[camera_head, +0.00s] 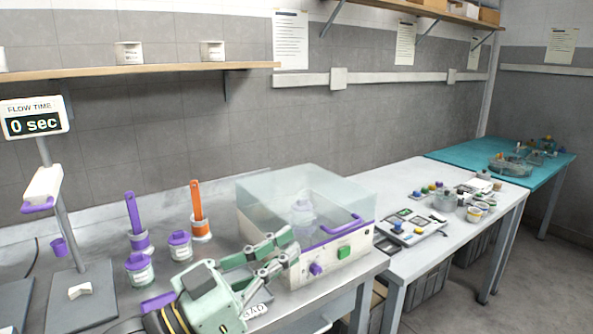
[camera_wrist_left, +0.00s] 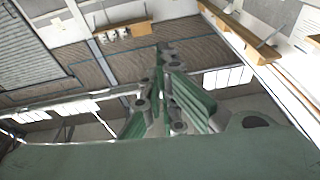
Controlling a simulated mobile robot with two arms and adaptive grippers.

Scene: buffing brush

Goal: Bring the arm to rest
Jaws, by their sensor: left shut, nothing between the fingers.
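My left gripper (camera_head: 286,247) reaches in low over the front of the workbench, in front of the clear-lidded box (camera_head: 335,255). Its green fingers are shut with nothing between them. In the left wrist view the fingertips of my left gripper (camera_wrist_left: 162,50) meet, with shelves and ceiling behind them. My right gripper is not in view.
An orange-handled brush (camera_head: 197,208), a purple-handled brush (camera_head: 134,215) and jars (camera_head: 140,270) stand left of the box. A flow-time stand (camera_head: 60,215) is at far left. A white table (camera_head: 400,178) and a teal table (camera_head: 470,153) hold small items at right.

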